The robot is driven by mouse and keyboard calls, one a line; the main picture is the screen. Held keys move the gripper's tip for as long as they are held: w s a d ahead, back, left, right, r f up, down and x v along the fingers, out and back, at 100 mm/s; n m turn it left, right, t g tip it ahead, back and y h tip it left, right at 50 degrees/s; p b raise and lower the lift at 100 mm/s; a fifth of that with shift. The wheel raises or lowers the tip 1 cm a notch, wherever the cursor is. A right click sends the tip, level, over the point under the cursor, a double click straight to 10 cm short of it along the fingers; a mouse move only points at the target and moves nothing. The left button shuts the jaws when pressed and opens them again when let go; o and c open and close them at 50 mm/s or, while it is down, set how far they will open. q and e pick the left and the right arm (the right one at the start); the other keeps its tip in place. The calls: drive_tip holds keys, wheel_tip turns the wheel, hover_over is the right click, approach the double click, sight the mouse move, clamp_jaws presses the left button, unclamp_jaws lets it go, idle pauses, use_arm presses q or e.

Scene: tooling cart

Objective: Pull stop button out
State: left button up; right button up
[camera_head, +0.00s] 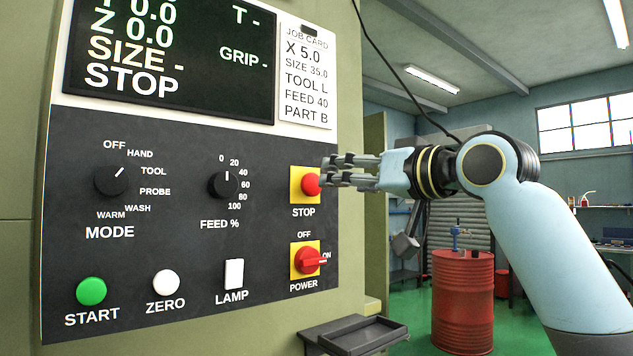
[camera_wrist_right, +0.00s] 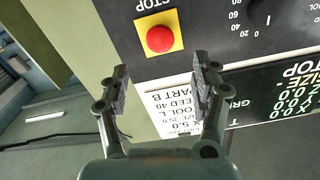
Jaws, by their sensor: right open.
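The red round stop button (camera_head: 311,184) sits on a yellow square plate above the word STOP on the dark control panel. It also shows in the right wrist view (camera_wrist_right: 160,39), straight ahead of the fingertips. My right gripper (camera_head: 328,170) is open and empty, reaching in from the right with its fingertips close to the button. In the wrist view its two fingers (camera_wrist_right: 160,72) are spread apart, with the button beyond and between them. I cannot tell whether a fingertip touches the button. The screen (camera_head: 170,60) reads STOP. My left gripper is not in view.
Below is the red power switch (camera_head: 308,260), its handle toward ON. The feed knob (camera_head: 224,185) and mode knob (camera_head: 119,180) are to the left. Green START (camera_head: 91,291), white ZERO (camera_head: 166,282) and LAMP (camera_head: 234,273) line the bottom. A dark tray (camera_head: 355,335) juts out below.

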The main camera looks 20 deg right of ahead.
sight(315, 183)
drive_tip(key=p+x, duration=0.2)
drive_tip(key=x, duration=0.6)
drive_tip(key=shift+w+a+f, duration=0.15)
drive_tip(key=shift+w+a, duration=0.1)
drive_tip(key=shift+w, duration=0.3)
